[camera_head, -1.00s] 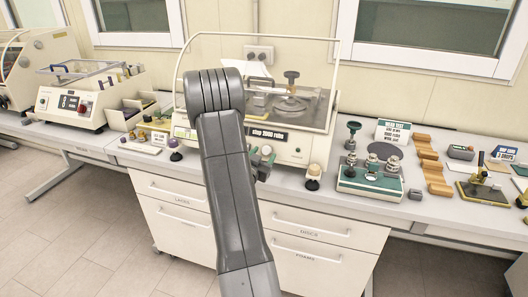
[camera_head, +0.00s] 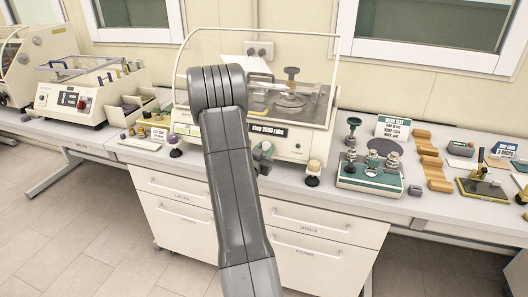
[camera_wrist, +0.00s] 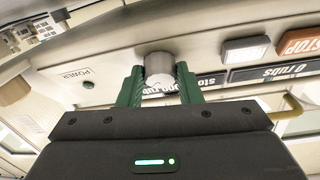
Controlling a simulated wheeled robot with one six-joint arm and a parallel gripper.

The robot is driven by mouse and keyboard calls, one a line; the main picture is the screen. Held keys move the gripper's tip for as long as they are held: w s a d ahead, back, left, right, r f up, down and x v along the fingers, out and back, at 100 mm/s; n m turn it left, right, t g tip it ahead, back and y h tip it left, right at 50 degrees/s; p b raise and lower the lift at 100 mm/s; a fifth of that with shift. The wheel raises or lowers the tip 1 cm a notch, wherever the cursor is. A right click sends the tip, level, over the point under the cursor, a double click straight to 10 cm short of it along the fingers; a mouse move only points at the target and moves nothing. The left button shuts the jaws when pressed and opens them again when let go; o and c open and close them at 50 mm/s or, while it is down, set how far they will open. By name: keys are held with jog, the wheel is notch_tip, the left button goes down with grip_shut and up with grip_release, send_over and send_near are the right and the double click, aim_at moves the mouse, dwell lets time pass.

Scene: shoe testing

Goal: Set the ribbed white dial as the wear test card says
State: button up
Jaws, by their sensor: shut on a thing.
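In the head view my gripper (camera_head: 263,157) is at the machine's front, partly hidden by my arm. The dial's pointer and marks cannot be made out. The machine's display (camera_head: 268,131) reads "stop 2000 rubs". The wear test card (camera_head: 393,129) stands at the back right of the bench; its heading reads "WEAR TEST", and its smaller lines are too small to read surely.
A cream knob (camera_head: 313,172) stands right of my gripper and a purple-topped one (camera_head: 175,146) to its left. A green tray with metal weights (camera_head: 371,180) and wooden blocks (camera_head: 433,173) lie further right.

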jog(key=n+b, duration=0.1)
jog(key=n+y+b, duration=0.1)
jog(key=n+b, duration=0.1)
jog(key=shift+d+f+t+y, duration=0.15)
jog(key=shift+f+t+y, duration=0.1)
jog(key=shift+t+y, duration=0.15)
jog(key=n+y+b, duration=0.1)
jog(key=n+b, duration=0.1)
jog(key=shift+s+d+n, duration=0.1)
jog(key=shift+n, duration=0.3)
jog(key=shift+d+r+n+y+b, duration=0.15)
jog(key=shift+n+y+b, duration=0.75)
jog(key=shift+n, duration=0.75)
jog(key=shift+d+r+n+y+b, duration=0.15)
jog(key=shift+n+y+b, duration=0.75)
jog(key=shift+n, duration=0.75)
jog(key=shift+a, duration=0.15)
jog(key=o, duration=1)
jog(key=s, duration=0.4)
jog(key=s+r+b, duration=0.1)
jog(key=s, duration=0.4)
jog(key=s+b, duration=0.1)
jog(key=s, duration=0.3)
jog(key=shift+s+a+r, duration=0.15)
jog(key=shift+s+a, duration=0.05)
jog(key=shift+s, duration=0.2)
